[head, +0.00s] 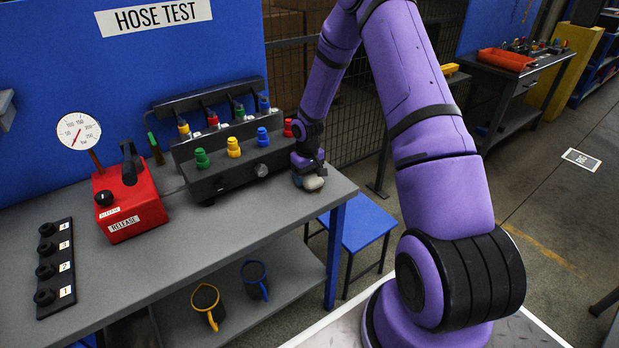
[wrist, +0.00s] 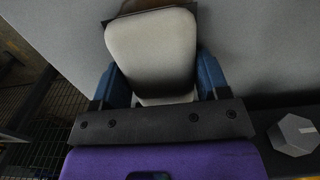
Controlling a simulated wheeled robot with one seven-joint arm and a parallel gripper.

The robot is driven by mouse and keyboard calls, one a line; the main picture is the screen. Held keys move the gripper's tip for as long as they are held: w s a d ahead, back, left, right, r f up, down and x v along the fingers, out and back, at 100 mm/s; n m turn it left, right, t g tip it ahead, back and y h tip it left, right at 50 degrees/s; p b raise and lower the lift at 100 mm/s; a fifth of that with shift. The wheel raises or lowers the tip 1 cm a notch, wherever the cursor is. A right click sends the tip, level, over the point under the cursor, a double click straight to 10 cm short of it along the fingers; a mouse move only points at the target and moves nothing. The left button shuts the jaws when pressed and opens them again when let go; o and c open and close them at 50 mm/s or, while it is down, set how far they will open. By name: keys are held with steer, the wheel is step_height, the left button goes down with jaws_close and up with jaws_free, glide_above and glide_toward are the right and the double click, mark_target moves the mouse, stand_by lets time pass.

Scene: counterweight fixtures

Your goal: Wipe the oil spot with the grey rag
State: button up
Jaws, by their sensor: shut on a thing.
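The light grey rag (wrist: 150,45) is a folded pad between the blue fingers of my gripper (wrist: 160,82). My gripper is shut on it. In the head view the rag (head: 314,183) is at the right end of the grey bench, low at the bench top, under my gripper (head: 308,176). I cannot tell whether it presses on the surface. A dark brown patch (wrist: 150,5), likely the oil spot, shows at the rag's far edge in the wrist view. The rag covers the rest of it. The spot is hidden in the head view.
A black manifold (head: 232,177) with coloured knobs stands just left of my gripper. Its grey knob (wrist: 293,135) shows in the wrist view. A red release box (head: 128,200) and a numbered black strip (head: 55,268) are further left. The bench's front middle is clear.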

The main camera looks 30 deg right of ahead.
mark_target(315, 181)
steer(key=shift+s+r, duration=0.15)
steer(key=shift+s, duration=1.75)
steer(key=shift+s, duration=0.1)
steer(key=shift+s+d, duration=0.15)
steer(key=shift+s, duration=1.6)
steer(key=shift+r, duration=2.85)
